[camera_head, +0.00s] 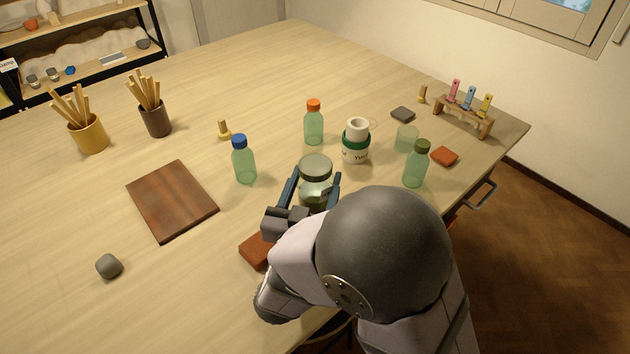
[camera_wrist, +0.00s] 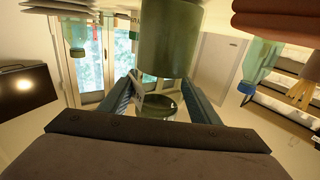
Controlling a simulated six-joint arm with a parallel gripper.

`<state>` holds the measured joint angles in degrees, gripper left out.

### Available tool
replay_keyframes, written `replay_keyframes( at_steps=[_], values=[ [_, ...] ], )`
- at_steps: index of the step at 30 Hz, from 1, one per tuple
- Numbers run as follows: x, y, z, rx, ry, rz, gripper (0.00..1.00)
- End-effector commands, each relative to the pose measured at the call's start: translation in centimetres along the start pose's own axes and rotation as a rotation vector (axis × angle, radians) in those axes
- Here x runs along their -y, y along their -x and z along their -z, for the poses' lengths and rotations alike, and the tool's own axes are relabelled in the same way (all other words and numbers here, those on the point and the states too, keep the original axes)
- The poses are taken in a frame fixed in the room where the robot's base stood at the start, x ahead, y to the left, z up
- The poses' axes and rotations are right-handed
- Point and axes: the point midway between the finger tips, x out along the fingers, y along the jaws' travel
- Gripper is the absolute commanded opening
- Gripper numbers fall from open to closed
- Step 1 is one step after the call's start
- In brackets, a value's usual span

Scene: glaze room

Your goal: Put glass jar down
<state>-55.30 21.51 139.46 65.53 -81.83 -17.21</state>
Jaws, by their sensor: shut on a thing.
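In the wrist view, which is upside down, the jar (camera_wrist: 170,40) stands between and beyond the fingers of my gripper (camera_wrist: 160,90). Its base lies outside that view. My arm hides the table just in front of it, and I cannot tell whether the jar touches the tabletop.
Near the jar stand an orange-capped bottle (camera_head: 313,127), a blue-capped bottle (camera_head: 243,165), an olive-capped bottle (camera_head: 415,170) and a white-and-green container (camera_head: 355,147). A red-brown block (camera_head: 254,251) lies by my gripper. A brown board (camera_head: 172,200) lies left. Bare table (camera_head: 60,210) extends further left.

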Motion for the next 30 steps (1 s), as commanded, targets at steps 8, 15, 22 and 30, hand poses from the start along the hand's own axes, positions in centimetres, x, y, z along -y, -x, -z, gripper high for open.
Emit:
replay_keyframes(
  at_steps=[8,15,22,30],
  values=[
    [0.06,-0.02,0.18,-0.006,-0.003,0.000,0.00],
    [0.02,-0.01,-0.26,-0.001,-0.001,0.000,0.75],
    [0.02,-0.01,-0.25,-0.001,-0.001,0.000,0.75],
    [0.16,0.75,-0.01,-0.001,-0.002,0.004,0.75]
  ],
)
